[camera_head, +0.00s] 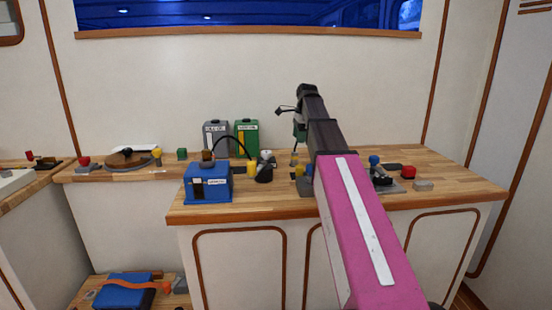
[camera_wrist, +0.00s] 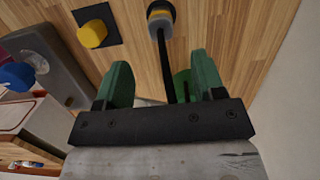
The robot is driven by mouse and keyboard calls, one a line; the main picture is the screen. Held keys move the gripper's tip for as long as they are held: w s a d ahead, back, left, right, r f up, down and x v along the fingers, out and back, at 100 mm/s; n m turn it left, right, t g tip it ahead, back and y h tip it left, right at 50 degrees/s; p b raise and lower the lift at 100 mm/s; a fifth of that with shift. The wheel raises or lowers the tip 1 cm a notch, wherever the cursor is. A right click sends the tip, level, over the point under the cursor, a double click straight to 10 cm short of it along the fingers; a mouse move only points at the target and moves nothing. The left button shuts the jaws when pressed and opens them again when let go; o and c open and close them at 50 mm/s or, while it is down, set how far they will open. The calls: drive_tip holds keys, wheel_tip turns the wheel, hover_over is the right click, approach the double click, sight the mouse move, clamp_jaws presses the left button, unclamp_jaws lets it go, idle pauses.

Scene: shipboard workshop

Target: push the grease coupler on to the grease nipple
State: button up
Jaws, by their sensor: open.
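My gripper (camera_head: 299,131) is above the wooden bench in the head view, pointing down, partly covered by my arm. In the wrist view its two green fingers (camera_wrist: 160,78) stand apart. I cannot tell for certain which parts are the grease coupler and nipple.
A yellow knob (camera_wrist: 92,34) on a dark square and a grey plate (camera_wrist: 50,68) with a blue knob are left of the fingers in the wrist view. Grey (camera_head: 215,137) and green (camera_head: 246,138) cans stand at the back.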

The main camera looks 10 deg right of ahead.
sight(294, 159)
drive_tip(key=shift+a+f, duration=0.15)
drive_tip(key=shift+f, duration=0.2)
drive_tip(key=f, duration=0.3)
drive_tip(key=a+f, duration=0.1)
drive_tip(key=f, duration=0.6)
drive_tip(key=shift+a, duration=0.3)
drive_tip(key=shift+w, duration=0.1)
drive_tip(key=c, duration=1)
